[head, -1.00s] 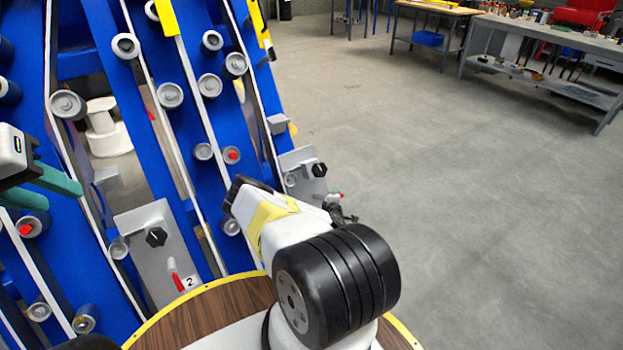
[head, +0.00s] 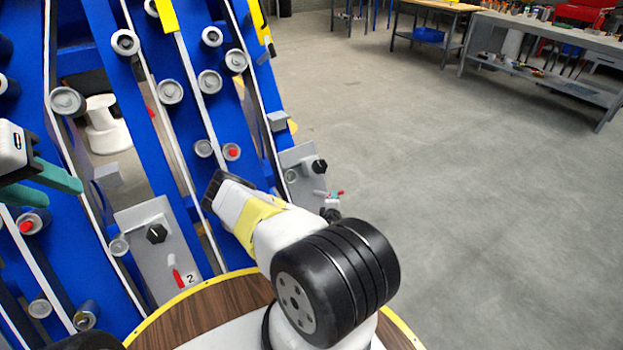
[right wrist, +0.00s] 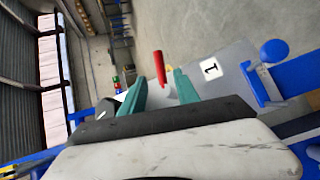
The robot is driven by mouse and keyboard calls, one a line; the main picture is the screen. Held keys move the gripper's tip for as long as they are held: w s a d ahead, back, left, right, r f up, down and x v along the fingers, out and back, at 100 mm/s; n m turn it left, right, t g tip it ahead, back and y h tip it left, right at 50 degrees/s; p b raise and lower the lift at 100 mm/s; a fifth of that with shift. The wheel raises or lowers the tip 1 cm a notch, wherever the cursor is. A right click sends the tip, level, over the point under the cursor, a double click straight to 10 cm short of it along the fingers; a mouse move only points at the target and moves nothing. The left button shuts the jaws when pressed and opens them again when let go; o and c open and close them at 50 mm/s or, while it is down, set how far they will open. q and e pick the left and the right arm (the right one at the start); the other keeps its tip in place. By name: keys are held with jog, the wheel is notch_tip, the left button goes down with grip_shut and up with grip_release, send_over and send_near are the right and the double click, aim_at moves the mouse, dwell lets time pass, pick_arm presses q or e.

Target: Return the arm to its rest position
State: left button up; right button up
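My left gripper (head: 62,192) is at the left edge of the head view, in front of the blue chassis (head: 150,150). Its two green fingers are apart with nothing seen between them. My right arm, white with a yellow band, reaches up and left toward the chassis in the head view; its fingers are hidden there. In the right wrist view my right gripper (right wrist: 160,85) has its green fingers spread. A red lever (right wrist: 159,66) stands in the gap between them, beside a plate labelled 1 (right wrist: 210,69). I cannot tell whether a finger touches it.
Another grey plate (head: 300,165) has a black knob (head: 319,167). Rollers line the chassis. Open floor lies to the right, with workbenches (head: 545,40) behind.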

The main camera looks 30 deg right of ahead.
jog(key=shift+s, duration=0.1)
dwell(0.4)
jog(key=w+a+r+m+g+y, duration=0.1)
jog(key=w+a+r+m+g, duration=0.1)
jog(key=a+r+m, duration=0.35)
jog(key=w+a+r+m+g+y, duration=0.1)
jog(key=w+a+r+m+g, duration=0.2)
jog(key=r+m, duration=0.45)
jog(key=s+a+r+y, duration=0.1)
jog(key=a+r+y, duration=0.2)
jog(key=a+r, duration=0.6)
jog(key=s+a+r+y, duration=0.1)
jog(key=a+r+y, duration=0.35)
jog(key=r, duration=0.75)
jog(key=s+a+r, duration=1)
jog(key=r, duration=0.3)
jog(key=s+a+r+n, duration=0.1)
jog(key=s+r, duration=0.2)
jog(key=s, duration=0.5)
jog(key=s+a+r+n+y, duration=0.1)
jog(key=s+r, duration=0.3)
jog(key=s, duration=0.4)
jog(key=shift+s+a, duration=0.4)
jog(key=shift+a, duration=0.4)
